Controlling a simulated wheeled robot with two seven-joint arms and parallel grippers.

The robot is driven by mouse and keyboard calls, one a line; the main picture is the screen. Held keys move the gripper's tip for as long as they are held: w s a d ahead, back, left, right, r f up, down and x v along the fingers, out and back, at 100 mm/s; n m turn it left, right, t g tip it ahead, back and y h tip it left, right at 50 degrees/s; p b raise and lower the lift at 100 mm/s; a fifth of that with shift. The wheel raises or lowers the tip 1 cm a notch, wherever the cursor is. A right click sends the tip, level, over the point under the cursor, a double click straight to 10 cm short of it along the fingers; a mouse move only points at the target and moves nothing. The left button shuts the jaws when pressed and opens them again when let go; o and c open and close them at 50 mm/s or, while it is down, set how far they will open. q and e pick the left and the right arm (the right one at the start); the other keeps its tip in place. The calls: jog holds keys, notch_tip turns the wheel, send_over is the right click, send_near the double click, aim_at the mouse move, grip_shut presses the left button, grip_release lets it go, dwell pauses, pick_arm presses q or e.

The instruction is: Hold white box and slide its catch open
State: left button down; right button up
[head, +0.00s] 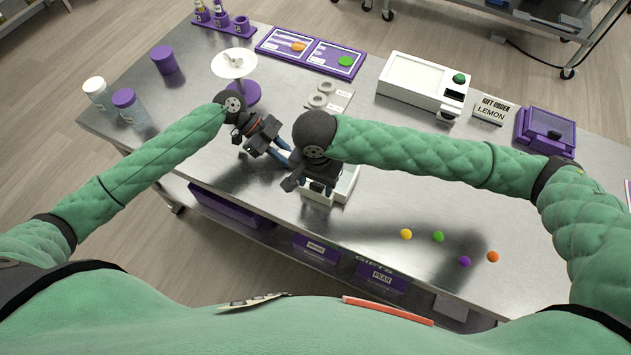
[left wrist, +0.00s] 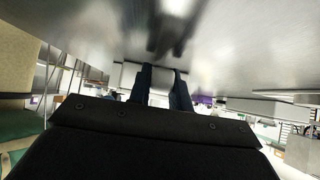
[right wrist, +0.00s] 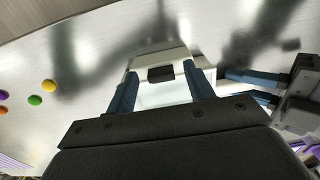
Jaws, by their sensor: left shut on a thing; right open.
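The white box (head: 348,184) sits on the steel table, largely hidden by my right gripper in the head view. The right wrist view shows its white top edge (right wrist: 150,60) and a dark catch (right wrist: 160,74). My left gripper (head: 287,158) is shut on the box's side; its blue fingers (right wrist: 250,77) reach the box in the right wrist view. The left wrist view shows the pale box wall (left wrist: 160,84) between its fingers. My right gripper (right wrist: 160,84) is open above the box, one finger on either side of the catch; contact cannot be told.
Yellow (head: 406,234), green (head: 438,236), purple (head: 465,261) and orange (head: 492,257) balls lie to the right near the front edge. A purple-based stand with a white dish (head: 234,64) is behind my left gripper. A white tray machine (head: 424,84) stands at the back.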

notch_tip(320, 180, up, 12)
dwell(0.5)
jog(key=shift+f, duration=0.1)
pick_arm(q)
jog(key=c, duration=1.2)
grip_release()
jog(key=v, duration=1.2)
